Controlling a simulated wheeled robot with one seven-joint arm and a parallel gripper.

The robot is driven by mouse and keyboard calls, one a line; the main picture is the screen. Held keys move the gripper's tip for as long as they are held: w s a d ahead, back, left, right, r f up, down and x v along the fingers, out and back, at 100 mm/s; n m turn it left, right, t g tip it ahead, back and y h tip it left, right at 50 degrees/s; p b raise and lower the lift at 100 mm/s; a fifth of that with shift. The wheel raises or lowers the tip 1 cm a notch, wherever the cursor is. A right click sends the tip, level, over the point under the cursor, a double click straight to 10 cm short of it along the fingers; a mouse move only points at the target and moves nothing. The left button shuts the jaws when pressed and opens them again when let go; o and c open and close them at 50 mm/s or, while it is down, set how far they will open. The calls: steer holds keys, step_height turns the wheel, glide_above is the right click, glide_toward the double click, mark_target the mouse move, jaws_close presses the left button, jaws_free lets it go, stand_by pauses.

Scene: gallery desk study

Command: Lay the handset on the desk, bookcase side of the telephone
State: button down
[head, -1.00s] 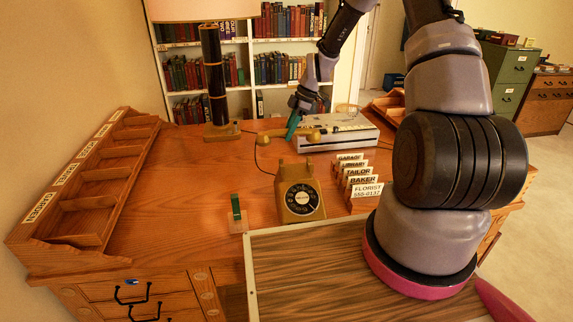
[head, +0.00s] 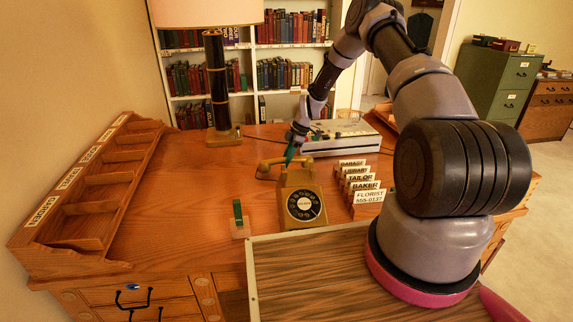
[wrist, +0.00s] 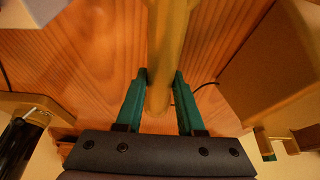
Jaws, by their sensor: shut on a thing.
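The mustard-yellow handset (head: 265,168) is just behind the telephone (head: 298,192), on its bookcase side, and lies across the picture in the head view. In the wrist view the handset (wrist: 168,50) runs between the fingertips of my gripper (wrist: 160,80), over the wooden desk (head: 205,178). The telephone's top partly hides the handset in the head view. I cannot tell whether the handset touches the desk. The bookcase (head: 245,55) stands beyond the desk's far edge.
A lamp (head: 217,85) stands at the back left. A pale box-shaped machine (head: 340,138) is behind and right of the telephone. Labelled cards (head: 362,182) stand to its right, a small green-topped stand (head: 238,215) front left. The left-middle desk is bare.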

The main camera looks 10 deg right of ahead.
steer(key=shift+f, duration=0.9)
steer(key=c, duration=0.5)
jaws_free()
steer(key=shift+f, duration=0.2)
steer(key=shift+r, duration=0.1)
